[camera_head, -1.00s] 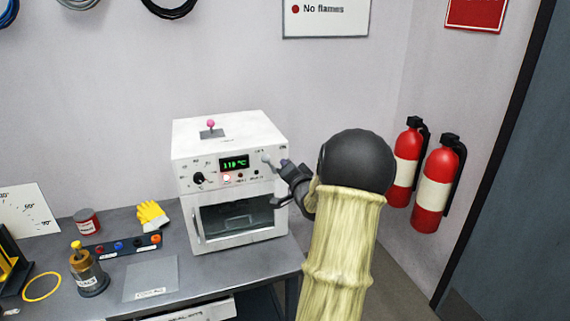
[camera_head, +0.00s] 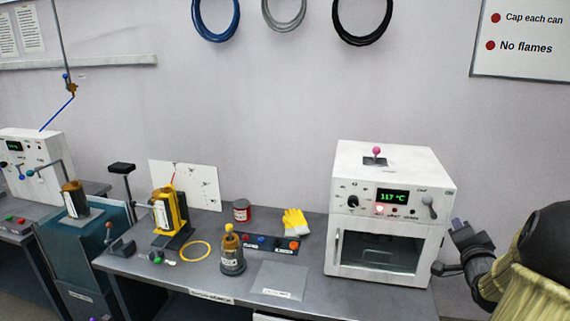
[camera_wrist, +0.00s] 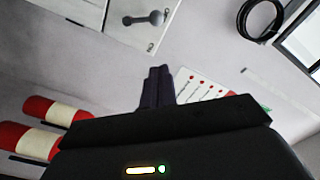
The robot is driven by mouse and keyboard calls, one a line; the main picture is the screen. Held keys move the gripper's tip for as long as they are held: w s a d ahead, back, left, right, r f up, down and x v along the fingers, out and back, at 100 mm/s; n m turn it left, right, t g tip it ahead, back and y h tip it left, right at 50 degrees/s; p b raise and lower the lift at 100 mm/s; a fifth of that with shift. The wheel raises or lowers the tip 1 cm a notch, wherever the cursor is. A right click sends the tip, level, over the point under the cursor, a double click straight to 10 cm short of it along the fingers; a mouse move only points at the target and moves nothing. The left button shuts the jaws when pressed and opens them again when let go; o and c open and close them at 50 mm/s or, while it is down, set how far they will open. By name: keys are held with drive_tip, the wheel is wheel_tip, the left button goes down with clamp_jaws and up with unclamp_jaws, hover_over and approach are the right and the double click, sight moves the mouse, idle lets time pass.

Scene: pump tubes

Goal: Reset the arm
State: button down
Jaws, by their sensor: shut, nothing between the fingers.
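My gripper (camera_head: 457,226) is at the right of the head view, beside the right side of the white oven and apart from it. Its fingers (camera_wrist: 157,88) are together in the wrist view, with nothing between them. The white oven (camera_head: 352,254) stands at the right end of the bench. Its display reads 117 °C and a red light glows below it. A grey lever (camera_head: 429,207) is at the right of its panel; the lever also shows in the wrist view (camera_wrist: 146,19). A pink-knobbed switch (camera_head: 376,153) is on top.
The grey bench (camera_head: 335,303) holds a brown canister (camera_head: 232,261), a yellow glove (camera_head: 294,222), a red can (camera_head: 241,211), a yellow ring (camera_head: 195,252) and a yellow stand (camera_head: 168,216). Fire extinguishers (camera_wrist: 30,141) show in the wrist view. Cables hang on the wall.

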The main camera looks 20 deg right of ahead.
drive_tip(key=w+a+f+n+g+y+p, duration=0.1)
drive_tip(key=w+a+f+n+g+y, duration=0.15)
drive_tip(key=a, duration=0.45)
drive_tip(key=w+a+f+n+g+y, duration=0.1)
drive_tip(key=a+f+n+g, duration=0.15)
drive_tip(key=a, duration=0.55)
drive_tip(key=w+a+f+n+g+y+p, duration=0.1)
drive_tip(key=w+a+f+n+y, duration=0.15)
drive_tip(key=a, duration=0.45)
drive_tip(key=s+a+f+n+g+y, duration=0.1)
drive_tip(key=s+a+f+n+g, duration=0.1)
drive_tip(key=s+a, duration=0.5)
drive_tip(key=s+a+f+n+g+y, duration=0.1)
drive_tip(key=s+a+f+n+g, duration=0.2)
drive_tip(key=a, duration=1)
drive_tip(key=s+n+g, duration=0.2)
drive_tip(key=s+n, duration=0.1)
drive_tip(key=s, duration=0.1)
drive_tip(key=shift+s+a+p, duration=0.2)
drive_tip(key=shift+a+p, duration=0.05)
drive_tip(key=shift+p, duration=0.1)
